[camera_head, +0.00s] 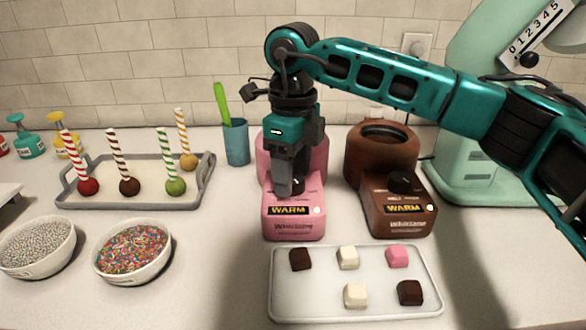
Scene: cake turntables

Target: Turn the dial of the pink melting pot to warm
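The pink melting pot (293,220) stands mid-counter with its front box facing me. Its display reads WARM, and a small pale light shows beside it. My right gripper (285,188) points down over the top of this box, with its fingertips at the dial's place. The fingers hide most of the dial; a dark bit shows beside them. I cannot tell whether they grip it. The gripper and wrist also cover much of the pot's bowl. My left gripper is not in view.
A brown melting pot (381,155), also reading WARM, stands close on the right. A tray of chocolates (328,307) lies in front. A blue cup (236,143) and a grey cake-pop tray (70,196) are left. A mint-green mixer (462,170) stands right.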

